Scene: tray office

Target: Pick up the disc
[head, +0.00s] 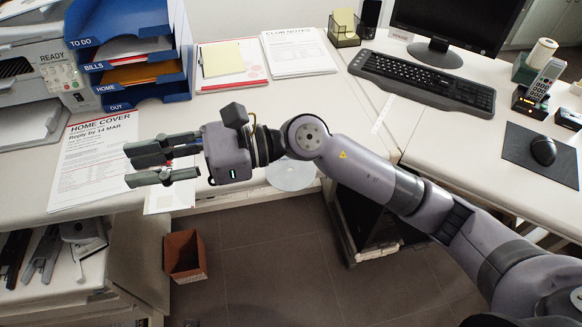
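The disc (291,177) is a flat silver-grey round thing at the front edge of the white desk, in the middle of the head view. My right arm passes over it and hides its upper part. My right gripper (132,166) is to the left of the disc, over the desk's front edge and a white sheet. Its fingers point left and stand apart, with nothing seen between them. My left gripper is not in view.
A blue letter tray (123,28) and a printer (62,62) stand at the back left. Papers (95,150) lie on the desk. A keyboard (420,80), monitor and mouse (543,150) are on the right. A brown bin (185,256) stands on the floor.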

